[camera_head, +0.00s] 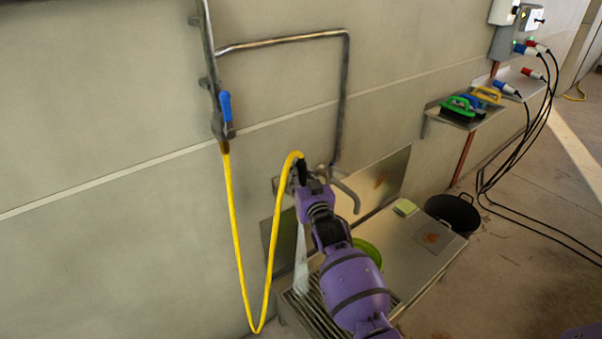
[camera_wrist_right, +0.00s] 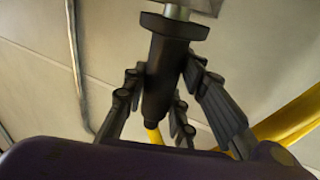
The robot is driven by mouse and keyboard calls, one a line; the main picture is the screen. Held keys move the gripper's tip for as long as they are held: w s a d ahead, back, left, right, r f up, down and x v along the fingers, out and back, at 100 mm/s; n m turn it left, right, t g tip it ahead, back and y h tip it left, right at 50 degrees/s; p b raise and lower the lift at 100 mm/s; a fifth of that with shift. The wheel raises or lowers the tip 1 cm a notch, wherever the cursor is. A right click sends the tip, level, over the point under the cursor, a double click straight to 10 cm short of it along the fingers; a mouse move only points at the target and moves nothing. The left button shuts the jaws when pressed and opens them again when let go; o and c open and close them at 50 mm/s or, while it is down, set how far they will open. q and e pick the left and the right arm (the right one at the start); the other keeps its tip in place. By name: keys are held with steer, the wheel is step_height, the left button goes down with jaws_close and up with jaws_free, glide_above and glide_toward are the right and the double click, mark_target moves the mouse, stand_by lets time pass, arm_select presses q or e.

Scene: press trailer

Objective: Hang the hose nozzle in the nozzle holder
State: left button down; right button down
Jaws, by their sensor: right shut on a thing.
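My right gripper (camera_head: 304,180) is shut on the black hose nozzle (camera_wrist_right: 170,75), close to the wall above the wash bench. In the right wrist view the fingers (camera_wrist_right: 172,100) sit on both sides of the nozzle's body, and its pale metal tip points to the top of the picture. The yellow hose (camera_head: 236,235) hangs from a wall valve in a long loop and rises to the nozzle. My left gripper is not in view.
The valve has a blue handle (camera_head: 226,107). A metal pipe (camera_head: 344,95) runs down to a curved spout (camera_head: 346,194) just right of the gripper. Below are a metal bench (camera_head: 425,250), a green bowl (camera_head: 368,250) and a sponge (camera_head: 405,207). A black tub (camera_head: 455,212) stands beyond.

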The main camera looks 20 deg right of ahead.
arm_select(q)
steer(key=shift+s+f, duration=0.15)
arm_select(e)
steer(key=shift+f, duration=0.15)
steer(key=c, duration=1.4)
jaws_free()
steer(key=shift+c, duration=0.2)
steer(key=shift+o, duration=0.4)
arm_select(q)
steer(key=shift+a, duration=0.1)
arm_select(e)
steer(key=shift+f, duration=0.1)
